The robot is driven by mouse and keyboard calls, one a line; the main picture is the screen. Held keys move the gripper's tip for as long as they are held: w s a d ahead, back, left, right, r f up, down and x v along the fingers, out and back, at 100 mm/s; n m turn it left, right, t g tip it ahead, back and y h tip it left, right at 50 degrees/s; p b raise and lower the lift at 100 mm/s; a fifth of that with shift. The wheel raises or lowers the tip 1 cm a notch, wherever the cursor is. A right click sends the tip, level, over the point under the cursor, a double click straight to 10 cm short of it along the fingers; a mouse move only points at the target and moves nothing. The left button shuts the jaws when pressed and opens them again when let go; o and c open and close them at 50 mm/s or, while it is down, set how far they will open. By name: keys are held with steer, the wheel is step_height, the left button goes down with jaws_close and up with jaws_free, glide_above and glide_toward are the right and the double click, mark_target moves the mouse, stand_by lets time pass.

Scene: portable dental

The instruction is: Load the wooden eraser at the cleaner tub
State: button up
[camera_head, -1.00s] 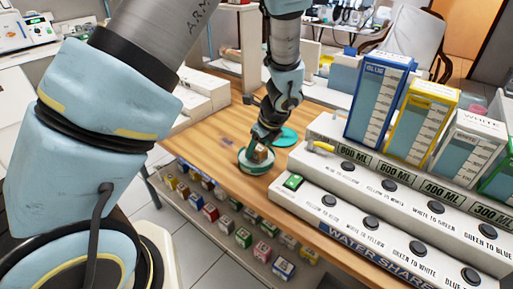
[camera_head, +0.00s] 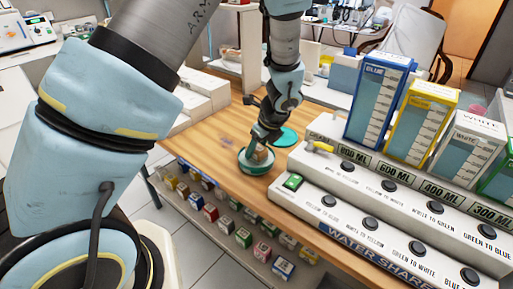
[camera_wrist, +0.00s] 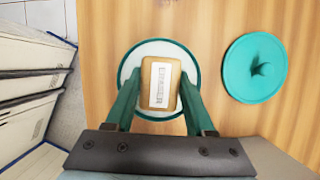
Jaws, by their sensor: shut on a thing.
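The wooden eraser (camera_wrist: 161,85) is a tan block with a white printed label, seen from above in the wrist view. My gripper (camera_wrist: 158,100) has its two green fingers on either side of it, shut on it. The eraser is over or inside the cleaner tub (camera_wrist: 136,52), a round white vessel with a green rim; I cannot tell whether it touches the tub's bottom. In the head view the eraser (camera_head: 261,154) shows small between my fingers at the tub (camera_head: 251,168). A teal lid (camera_wrist: 254,68) with a knob lies beside the tub on the right.
The wooden table (camera_head: 215,160) has free room left of the tub. A white button console (camera_head: 390,217) with coloured measuring containers, including a blue one (camera_head: 375,95), stands to the right. Small coloured boxes (camera_head: 243,237) sit on a shelf below the table edge.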

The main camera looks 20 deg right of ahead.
steer(key=shift+r+p, duration=2.85)
steer(key=shift+r, duration=0.6)
